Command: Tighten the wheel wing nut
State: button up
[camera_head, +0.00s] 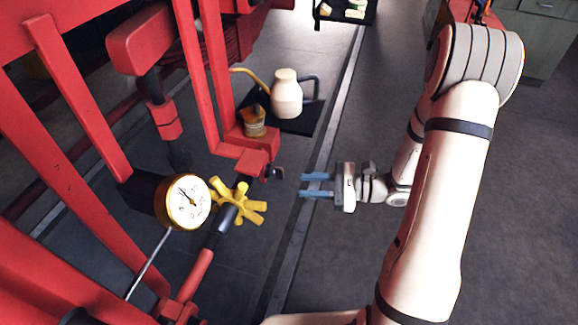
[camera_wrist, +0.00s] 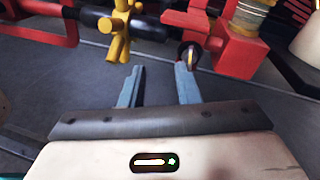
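A yellow spoked wheel-like piece (camera_head: 243,207) sits on a dark shaft at the red frame in the head view, and yellow parts also show at the top of the wrist view (camera_wrist: 120,25). A small dark piece (camera_head: 277,172) sticks out from the red bracket just above it. A round dark piece with a gold edge (camera_wrist: 190,55) shows by the right fingertip in the wrist view. I cannot tell which is the wing nut. My gripper (camera_head: 303,185) is open and empty, right of these parts and apart from the yellow piece. Its two blue fingers (camera_wrist: 159,68) point toward the frame.
A pressure gauge (camera_head: 188,202) stands left of the yellow piece. Red frame bars (camera_head: 75,100) fill the left. The floor (camera_head: 320,250) below my gripper is clear.

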aim_at(277, 173)
jog(key=w+a+f+m+t+p, duration=0.1)
jog(key=w+a+m+t, duration=0.2)
jog(key=w+a, duration=0.2)
jog(key=shift+a+f, duration=0.2)
jog(key=shift+f, duration=0.1)
jog(key=shift+w, duration=0.1)
grip_shut()
dwell(0.4)
